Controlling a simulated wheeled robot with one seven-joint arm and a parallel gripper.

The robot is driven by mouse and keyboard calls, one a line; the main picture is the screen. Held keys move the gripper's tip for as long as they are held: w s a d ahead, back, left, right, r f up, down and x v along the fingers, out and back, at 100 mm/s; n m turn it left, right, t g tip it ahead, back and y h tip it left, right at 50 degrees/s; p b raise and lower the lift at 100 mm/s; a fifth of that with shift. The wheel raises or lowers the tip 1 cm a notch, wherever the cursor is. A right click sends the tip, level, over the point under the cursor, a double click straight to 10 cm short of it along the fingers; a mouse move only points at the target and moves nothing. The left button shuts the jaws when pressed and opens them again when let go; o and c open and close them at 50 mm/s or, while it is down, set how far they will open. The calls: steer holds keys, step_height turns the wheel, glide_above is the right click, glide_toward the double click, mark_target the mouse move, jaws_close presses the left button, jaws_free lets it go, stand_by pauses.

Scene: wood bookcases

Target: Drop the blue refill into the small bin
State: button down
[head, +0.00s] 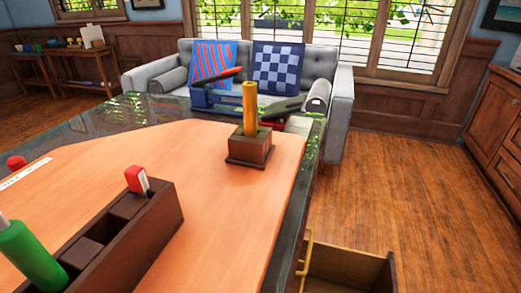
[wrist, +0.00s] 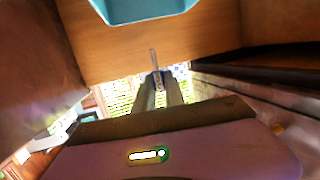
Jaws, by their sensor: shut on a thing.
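In the wrist view my gripper (wrist: 159,88) points away from the camera, its two dark fingers nearly together. A thin, greyish stick (wrist: 154,60) stands out between the fingertips; it looks like the refill, though its blue is hardly visible. A light-blue, box-like thing (wrist: 145,10) is at the top edge of the wrist view, cut off by the frame and apart from the fingers. I cannot tell whether it is the small bin. The head view shows neither my gripper nor a clear bin.
Brown panels (wrist: 35,60) flank the gripper in the wrist view. In the head view, an open drawer (head: 345,262) is at the bottom right.

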steer(key=c, duration=1.3)
jaws_free()
steer(key=shift+r, duration=0.2)
step_height(320, 180, up, 20)
steer(key=p, duration=1.2)
steer(key=shift+f, duration=0.15)
